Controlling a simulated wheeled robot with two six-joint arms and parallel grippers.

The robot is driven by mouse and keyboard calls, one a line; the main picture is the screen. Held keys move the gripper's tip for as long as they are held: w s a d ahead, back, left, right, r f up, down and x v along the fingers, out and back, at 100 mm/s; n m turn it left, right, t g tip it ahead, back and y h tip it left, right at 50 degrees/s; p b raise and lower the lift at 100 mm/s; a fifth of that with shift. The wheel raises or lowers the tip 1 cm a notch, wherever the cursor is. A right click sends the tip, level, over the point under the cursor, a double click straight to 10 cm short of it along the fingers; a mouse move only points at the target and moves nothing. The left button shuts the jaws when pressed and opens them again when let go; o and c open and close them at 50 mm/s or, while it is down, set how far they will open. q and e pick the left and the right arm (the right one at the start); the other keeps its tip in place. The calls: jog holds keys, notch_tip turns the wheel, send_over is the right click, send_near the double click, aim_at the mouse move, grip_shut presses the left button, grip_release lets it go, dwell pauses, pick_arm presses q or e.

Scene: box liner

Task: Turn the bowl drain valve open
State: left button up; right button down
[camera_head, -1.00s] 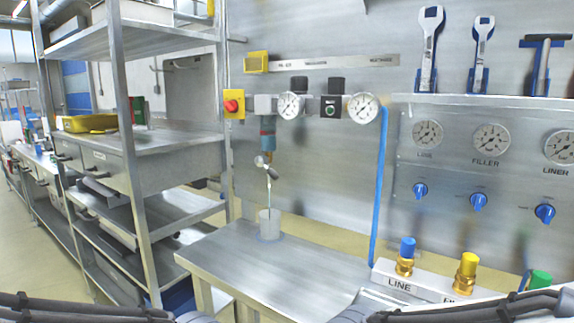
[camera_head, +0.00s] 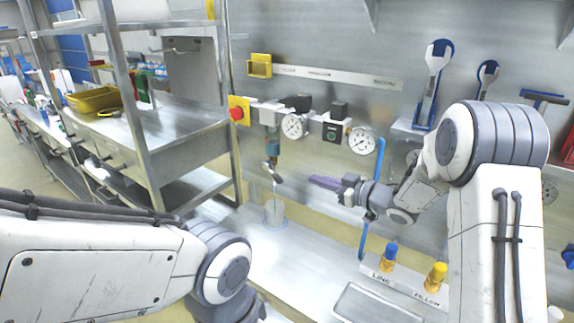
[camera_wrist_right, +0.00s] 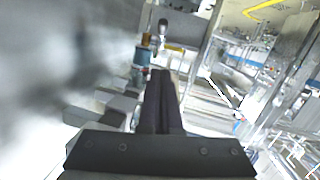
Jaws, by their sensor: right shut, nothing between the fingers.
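The filter bowl (camera_head: 272,145) hangs below the regulator on the back panel. The small drain valve (camera_head: 273,166) is at its lower end, with a dark lever (camera_head: 278,179) angled down to the right. A thin tube runs down from it into a clear cup (camera_head: 275,211). My right gripper (camera_head: 312,181) is shut and empty, to the right of the lever and apart from it, pointing left. In the right wrist view its closed fingers (camera_wrist_right: 161,75) point toward the teal bowl (camera_wrist_right: 141,57) and the valve lever (camera_wrist_right: 163,25). My left arm shows, but its gripper is out of view.
A blue hose (camera_head: 378,160) hangs on the right. LINE and FILLER fittings (camera_head: 388,256) stand on the bench (camera_head: 300,262). A metal shelf (camera_head: 145,125) stands left.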

jog(key=p, duration=0.3)
send_near(277, 175)
notch_tip(277, 175, up, 3)
jog(key=w+a, duration=0.2)
jog(key=shift+w+a+f+p, duration=0.35)
jog(key=shift+f, duration=0.3)
jog(key=shift+w+a+f+p, duration=0.35)
jog(key=shift+w+f, duration=0.05)
jog(key=shift+f, duration=0.25)
jog(key=shift+w+a+f+p, duration=0.35)
jog(key=shift+f, duration=0.3)
